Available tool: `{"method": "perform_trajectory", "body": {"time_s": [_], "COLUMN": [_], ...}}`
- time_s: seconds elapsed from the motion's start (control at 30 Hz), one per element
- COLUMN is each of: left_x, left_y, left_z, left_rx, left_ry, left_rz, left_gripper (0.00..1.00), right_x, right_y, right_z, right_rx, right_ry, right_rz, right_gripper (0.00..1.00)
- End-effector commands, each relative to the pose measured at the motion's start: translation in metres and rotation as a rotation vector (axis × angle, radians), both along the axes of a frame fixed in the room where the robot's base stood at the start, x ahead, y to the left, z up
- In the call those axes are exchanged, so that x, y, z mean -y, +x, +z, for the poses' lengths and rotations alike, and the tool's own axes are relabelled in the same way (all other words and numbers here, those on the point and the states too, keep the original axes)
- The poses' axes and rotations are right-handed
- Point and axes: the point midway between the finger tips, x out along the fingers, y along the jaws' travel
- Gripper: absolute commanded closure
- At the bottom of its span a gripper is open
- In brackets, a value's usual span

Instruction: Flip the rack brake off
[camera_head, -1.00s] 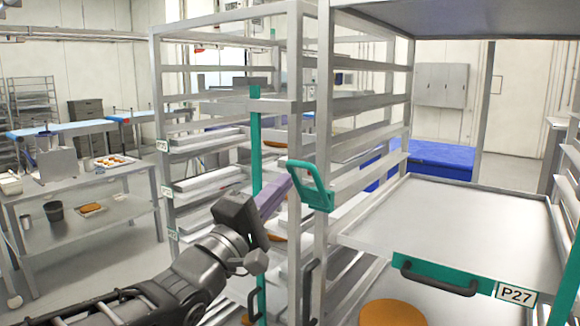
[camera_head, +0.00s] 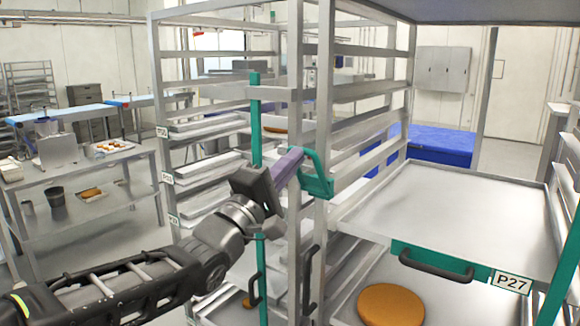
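A teal loop-shaped lever (camera_head: 319,185), which looks like the rack brake, sits on the front upright of the metal rack (camera_head: 323,60). It slants up and to the left from the post. My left gripper (camera_head: 293,162) comes in from the lower left. Its purple-grey fingers reach the lever's upper left side and overlap it in the picture. I cannot tell whether they touch it, or how far apart the fingers are. My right gripper is not in view.
A tall teal bar (camera_head: 256,120) stands behind my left gripper. A steel table (camera_head: 95,172) is at left.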

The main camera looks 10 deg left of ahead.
Motion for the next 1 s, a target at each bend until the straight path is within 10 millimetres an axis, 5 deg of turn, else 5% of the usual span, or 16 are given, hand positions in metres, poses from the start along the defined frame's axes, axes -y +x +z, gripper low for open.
{"method": "perform_trajectory", "body": {"time_s": [1.0], "left_x": [0.022], "left_y": [0.055], "left_z": [0.036], "left_rx": [0.001], "left_ry": [0.0], "left_rz": [0.0], "left_gripper": [1.0], "right_x": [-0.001], "right_y": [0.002], "right_z": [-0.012], "right_rx": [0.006], "right_ry": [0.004], "right_rz": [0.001], "right_gripper": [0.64]}}
